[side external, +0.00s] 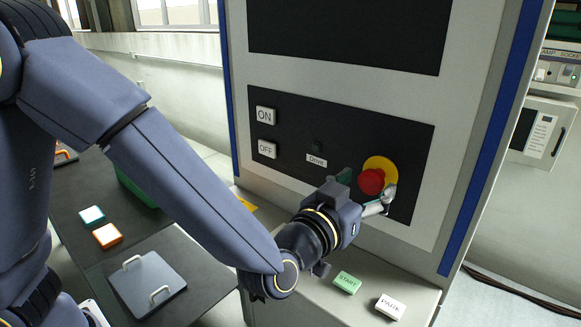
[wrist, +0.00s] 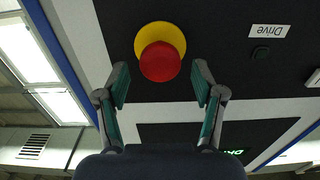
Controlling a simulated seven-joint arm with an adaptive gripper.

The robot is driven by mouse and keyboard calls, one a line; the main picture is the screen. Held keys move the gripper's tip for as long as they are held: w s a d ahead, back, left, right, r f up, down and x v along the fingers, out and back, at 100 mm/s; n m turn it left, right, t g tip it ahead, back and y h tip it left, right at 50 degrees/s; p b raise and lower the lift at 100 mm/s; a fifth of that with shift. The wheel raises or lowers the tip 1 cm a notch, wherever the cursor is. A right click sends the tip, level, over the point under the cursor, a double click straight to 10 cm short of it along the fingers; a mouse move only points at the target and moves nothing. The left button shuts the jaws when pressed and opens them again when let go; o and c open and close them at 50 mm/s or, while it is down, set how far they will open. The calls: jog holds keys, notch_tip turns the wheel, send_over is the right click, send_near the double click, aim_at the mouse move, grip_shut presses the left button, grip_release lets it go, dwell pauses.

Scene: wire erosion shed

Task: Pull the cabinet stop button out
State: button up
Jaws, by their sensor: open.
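The cabinet stop button is a red mushroom head (side external: 371,181) on a yellow round plate (side external: 381,165), set in the black panel (side external: 340,135) of the cabinet. In the wrist view the red head (wrist: 160,62) lies beyond and between my two fingertips, with the yellow plate (wrist: 172,32) behind it. My gripper (side external: 366,193) is open, its fingers pointing at the button. In the wrist view my gripper (wrist: 160,84) shows a finger on either side with clear space between. I cannot tell from the side view whether a finger touches the head.
On the same panel are the ON button (side external: 265,115), the OFF button (side external: 267,149) and a small dark Drive knob (side external: 317,146). Below, on the ledge, are the green START key (side external: 347,282) and white PARK key (side external: 390,307). A grey lid with handles (side external: 148,284) lies at left.

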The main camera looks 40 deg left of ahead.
jog(key=s, duration=0.9)
jog(key=shift+s, duration=0.35)
jog(key=w+a+r+n, duration=0.2)
jog(key=a+r, duration=0.5)
jog(key=a, duration=0.3)
jog(key=w+a+r+n, duration=0.1)
jog(key=w+a+r, duration=0.2)
jog(key=a+r, duration=0.55)
jog(key=s+a+f+m+g, duration=0.1)
jog(key=s+a+f+g, duration=0.2)
jog(key=s+f+g, duration=0.3)
jog(key=s+a+f+m+g, duration=0.2)
jog(key=s+f+g, duration=0.4)
jog(key=s+f, duration=0.5)
jog(key=shift+s+a+f, duration=0.3)
jog(key=shift+s+a, duration=0.45)
jog(key=shift+s, duration=0.1)
